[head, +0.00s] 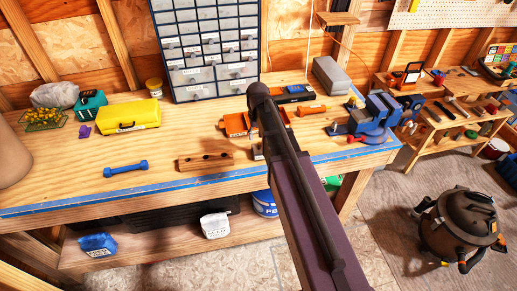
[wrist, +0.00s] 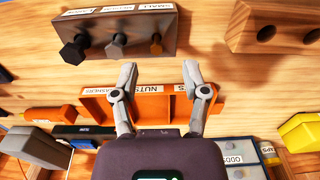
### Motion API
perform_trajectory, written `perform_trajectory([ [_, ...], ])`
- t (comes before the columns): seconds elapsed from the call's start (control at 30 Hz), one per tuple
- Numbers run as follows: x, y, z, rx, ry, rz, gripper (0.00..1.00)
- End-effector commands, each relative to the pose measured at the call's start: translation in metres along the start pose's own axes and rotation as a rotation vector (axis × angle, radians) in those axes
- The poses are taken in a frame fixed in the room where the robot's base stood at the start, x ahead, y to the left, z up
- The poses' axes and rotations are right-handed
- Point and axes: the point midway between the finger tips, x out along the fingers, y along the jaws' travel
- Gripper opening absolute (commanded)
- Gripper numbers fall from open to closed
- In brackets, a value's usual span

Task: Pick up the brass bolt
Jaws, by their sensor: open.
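The brass bolt (wrist: 156,45) stands at the right end of a dark labelled block (wrist: 137,22) in the wrist view. A grey bolt (wrist: 117,45) is beside it in the middle, and a black bolt (wrist: 75,50) is at the left end. My gripper (wrist: 158,73) is open, with its two fingers spread and nothing between them. The brass bolt appears beyond the gap between the fingertips, apart from them. In the head view my arm hides the gripper and the brass bolt.
An orange divided tray (head: 237,124) lies on the workbench (head: 75,190); it is behind my fingers in the wrist view. A wooden block with holes (head: 206,161) is nearby.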

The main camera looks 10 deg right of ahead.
Motion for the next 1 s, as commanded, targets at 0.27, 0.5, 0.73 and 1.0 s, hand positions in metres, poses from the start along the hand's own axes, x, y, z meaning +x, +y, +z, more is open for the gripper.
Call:
perform_trajectory([
  [0.27, 0.007, 0.000, 0.000, 0.000, 0.000, 0.000, 0.59],
  [0.5, 0.025, 0.001, 0.000, -0.002, 0.000, 0.000, 0.59],
  [0.73, 0.042, 0.003, 0.000, -0.002, 0.000, 0.000, 0.59],
  [1.0, 0.052, 0.003, 0.000, -0.002, 0.000, 0.000, 0.59],
])
